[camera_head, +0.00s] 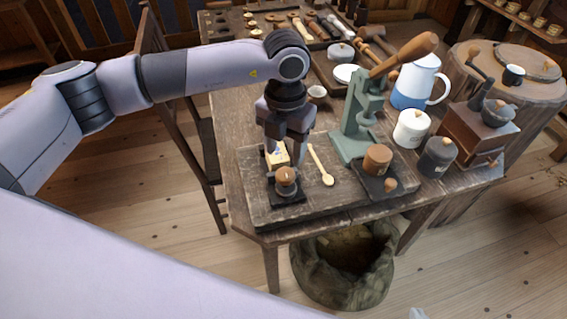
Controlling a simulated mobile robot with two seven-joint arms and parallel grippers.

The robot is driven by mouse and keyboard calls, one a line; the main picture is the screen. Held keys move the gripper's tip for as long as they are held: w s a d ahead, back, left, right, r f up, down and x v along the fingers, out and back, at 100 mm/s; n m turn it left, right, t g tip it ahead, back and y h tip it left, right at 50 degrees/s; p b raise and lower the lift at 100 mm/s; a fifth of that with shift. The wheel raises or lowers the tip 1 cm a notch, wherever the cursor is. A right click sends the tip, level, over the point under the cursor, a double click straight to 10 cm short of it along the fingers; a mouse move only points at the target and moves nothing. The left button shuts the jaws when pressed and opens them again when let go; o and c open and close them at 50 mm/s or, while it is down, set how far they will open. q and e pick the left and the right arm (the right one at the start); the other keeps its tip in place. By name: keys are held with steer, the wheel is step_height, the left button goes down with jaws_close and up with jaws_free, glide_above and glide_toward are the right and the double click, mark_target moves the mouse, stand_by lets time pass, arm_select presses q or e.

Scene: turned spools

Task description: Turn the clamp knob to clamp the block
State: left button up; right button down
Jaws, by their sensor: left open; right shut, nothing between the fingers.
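A small dark fixture (287,196) sits at the left front of the wooden board, with a round brown knob (286,175) on top. A pale yellow block (276,157) stands just behind the knob, partly covered by my gripper. My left gripper (286,160) points down above the fixture, fingers apart. Its fingertips are close behind and above the knob; I cannot tell whether they touch it or the block. My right gripper does not show.
A wooden spoon (320,166) lies right of the fixture. A green lever press (356,125), a brown cylinder (377,158) on a dark base, lidded jars (411,128) and a coffee grinder (478,135) stand further right. A sack (345,270) stands below the table's front edge.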

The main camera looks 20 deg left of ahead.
mark_target(286, 172)
arm_select(q)
step_height(286, 172, down, 7)
steer(key=shift+d+r+p, duration=0.1)
steer(key=shift+p, duration=0.4)
steer(key=c, duration=0.8)
